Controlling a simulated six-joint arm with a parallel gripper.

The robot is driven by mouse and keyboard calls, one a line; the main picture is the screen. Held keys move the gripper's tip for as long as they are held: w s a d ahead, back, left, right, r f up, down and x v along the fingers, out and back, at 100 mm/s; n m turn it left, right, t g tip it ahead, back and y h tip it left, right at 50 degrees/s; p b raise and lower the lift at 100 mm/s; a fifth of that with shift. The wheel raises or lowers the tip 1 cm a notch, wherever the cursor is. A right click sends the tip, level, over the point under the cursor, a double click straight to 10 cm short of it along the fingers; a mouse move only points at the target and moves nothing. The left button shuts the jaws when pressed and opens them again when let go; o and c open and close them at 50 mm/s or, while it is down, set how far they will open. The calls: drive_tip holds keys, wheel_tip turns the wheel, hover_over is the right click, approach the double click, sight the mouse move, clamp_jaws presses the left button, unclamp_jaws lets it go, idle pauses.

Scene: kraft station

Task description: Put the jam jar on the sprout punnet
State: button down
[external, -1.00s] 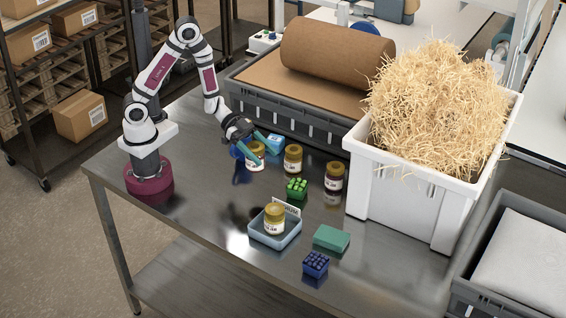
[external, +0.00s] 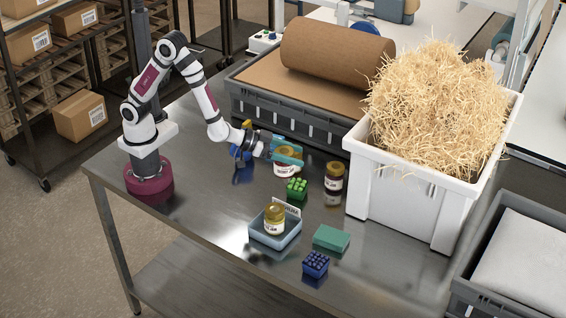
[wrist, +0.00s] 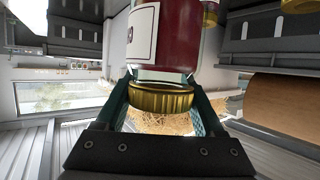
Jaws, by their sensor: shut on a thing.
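My gripper (external: 287,154) is shut on a jam jar (external: 285,170). In the wrist view the jar (wrist: 166,40) has dark red contents, a white label and a gold lid, and my fingers (wrist: 162,98) close on either side of the lid. In the external view my fingers partly cover the jar, and I cannot tell whether its base touches the table. The sprout punnet (external: 297,188), small and packed with green, stands on the table just below and right of the held jar in the picture.
Another dark jar (external: 334,178) stands to the right. A blue tray (external: 262,238) holds an amber jar (external: 274,220). A green block (external: 331,238) and a blue punnet (external: 315,264) lie nearer the front. A large white bin (external: 395,205) of straw stands right. The table's left front is clear.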

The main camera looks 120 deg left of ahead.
drive_tip(key=shift+w+a+f, duration=0.15)
drive_tip(key=shift+a+f, duration=1.6)
drive_tip(key=shift+f, duration=0.3)
drive_tip(key=shift+w+a+f, duration=0.1)
drive_tip(key=shift+a+f, duration=1.6)
drive_tip(key=shift+f, duration=0.3)
drive_tip(key=shift+f, duration=0.1)
